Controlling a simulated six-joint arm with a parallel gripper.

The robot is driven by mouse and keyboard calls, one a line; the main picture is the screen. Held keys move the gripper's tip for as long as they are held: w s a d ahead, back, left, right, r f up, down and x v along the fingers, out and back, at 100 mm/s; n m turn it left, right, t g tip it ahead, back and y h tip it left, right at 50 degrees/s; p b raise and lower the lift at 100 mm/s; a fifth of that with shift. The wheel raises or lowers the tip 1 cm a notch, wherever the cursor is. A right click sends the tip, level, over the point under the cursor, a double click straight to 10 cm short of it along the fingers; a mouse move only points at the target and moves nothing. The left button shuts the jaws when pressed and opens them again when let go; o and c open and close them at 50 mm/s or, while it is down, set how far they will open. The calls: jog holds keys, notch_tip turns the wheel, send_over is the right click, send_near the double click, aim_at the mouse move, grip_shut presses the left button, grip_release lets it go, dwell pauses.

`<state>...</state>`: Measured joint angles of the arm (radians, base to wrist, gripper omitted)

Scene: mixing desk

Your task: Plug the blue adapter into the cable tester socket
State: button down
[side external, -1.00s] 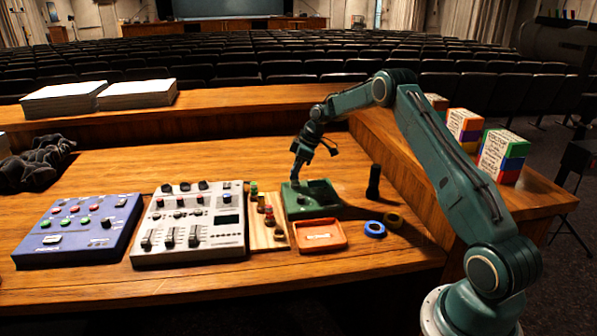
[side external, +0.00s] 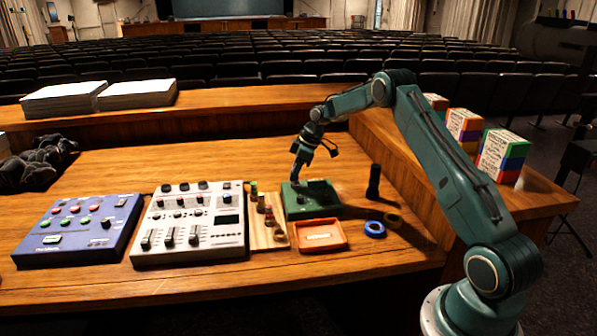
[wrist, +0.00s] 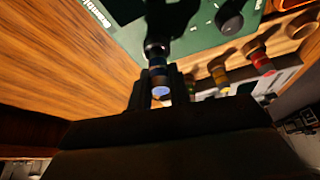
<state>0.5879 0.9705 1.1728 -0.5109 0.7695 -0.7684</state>
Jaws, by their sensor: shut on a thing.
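The green cable tester (side external: 325,207) stands on the desk, with its dark round socket (wrist: 157,47) at top centre in the wrist view. My gripper (wrist: 160,90) is shut on the blue adapter (wrist: 158,76), whose pale blue end faces the camera. The adapter lines up with the socket, and its far end meets the dark socket collar. I cannot tell how deep it sits. In the side view my gripper (side external: 294,181) is down at the tester's left end, and the adapter is too small to make out there.
A wooden rack (side external: 261,237) with several coloured adapters stands left of the tester, beside the grey mixer (side external: 195,225). An orange tray (side external: 319,235) lies in front.

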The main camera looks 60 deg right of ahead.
jog(key=shift+f, duration=0.5)
jog(key=c, duration=1.6)
grip_release()
jog(key=shift+r, duration=0.1)
jog(key=v, duration=1.1)
jog(key=shift+d, duration=0.1)
